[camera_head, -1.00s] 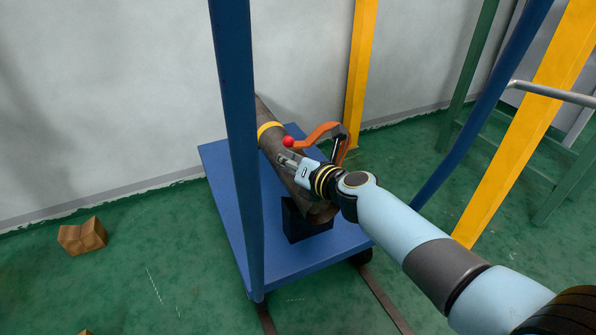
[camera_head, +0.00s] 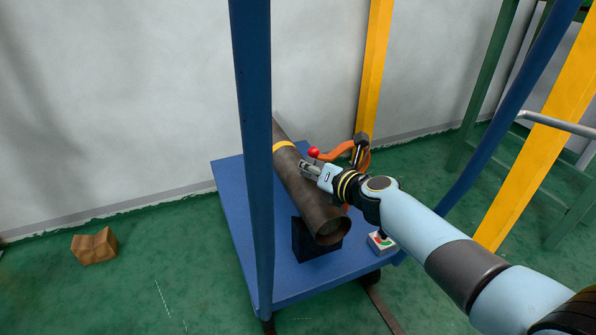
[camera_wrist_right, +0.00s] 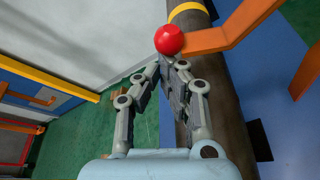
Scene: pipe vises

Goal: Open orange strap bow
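The orange strap bow (camera_head: 338,153) shows beside the pipe (camera_head: 308,192), with a red ball (camera_head: 313,152) at its near end. In the right wrist view the red ball (camera_wrist_right: 169,40) lies just beyond the fingertips, with the orange bar (camera_wrist_right: 235,30) running right from it. My right gripper (camera_head: 304,168) is over the pipe beside the ball. In the right wrist view its fingertips (camera_wrist_right: 163,68) come together with nothing visible between them; I cannot tell whether they touch the ball. My left gripper is not in view.
The pipe rests on a black support (camera_head: 304,243) on a blue cart (camera_head: 232,190). A blue post (camera_head: 252,130) stands in front. A small box with coloured buttons (camera_head: 381,241) sits at the cart's right edge. A brown block (camera_head: 94,246) lies on the green floor.

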